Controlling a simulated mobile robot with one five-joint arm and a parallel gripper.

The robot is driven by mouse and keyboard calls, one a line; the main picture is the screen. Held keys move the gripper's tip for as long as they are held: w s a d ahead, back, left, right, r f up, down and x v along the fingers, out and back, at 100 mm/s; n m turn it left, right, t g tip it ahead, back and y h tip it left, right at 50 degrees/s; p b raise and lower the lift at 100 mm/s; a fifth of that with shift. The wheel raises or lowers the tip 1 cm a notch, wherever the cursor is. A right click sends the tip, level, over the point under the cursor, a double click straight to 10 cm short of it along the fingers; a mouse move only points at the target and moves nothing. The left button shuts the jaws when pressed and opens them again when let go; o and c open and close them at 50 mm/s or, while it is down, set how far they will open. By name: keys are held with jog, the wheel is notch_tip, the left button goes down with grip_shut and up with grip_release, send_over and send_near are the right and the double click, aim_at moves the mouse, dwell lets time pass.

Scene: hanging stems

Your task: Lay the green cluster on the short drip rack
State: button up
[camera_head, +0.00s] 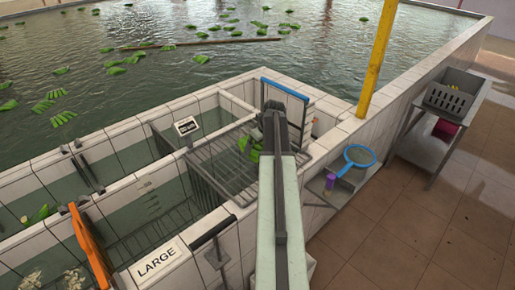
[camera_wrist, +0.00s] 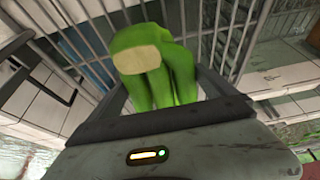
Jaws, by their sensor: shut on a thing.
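My gripper (camera_wrist: 165,98) is shut on the green cluster (camera_wrist: 150,68), a bunch of thick green fingers with a pale cut end. In the head view the cluster (camera_head: 254,150) shows partly beside my arm, which hides the rest and most of my gripper. A grey barred rack (camera_head: 208,163) stands in a tiled tank just left of the cluster. Its bars (camera_wrist: 182,14) also show behind the cluster in the wrist view. I cannot tell whether the cluster touches the bars. A small sign (camera_head: 187,126) at the rack's far left corner is too small to read.
Another wire rack (camera_head: 150,237) lies in the nearer tank by a sign reading LARGE (camera_head: 159,260). An orange frame (camera_head: 90,250) and a blue-topped frame (camera_head: 285,90) stand on tank walls. A yellow post (camera_head: 378,60) rises to the right. Green clusters float in the pool.

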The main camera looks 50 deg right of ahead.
notch_tip(320, 180, down, 3)
jog(key=shift+r+b, duration=0.2)
jog(key=shift+b, duration=0.55)
jog(key=shift+r, duration=0.2)
jog(key=shift+f, duration=0.15)
jog(key=o, duration=1.7)
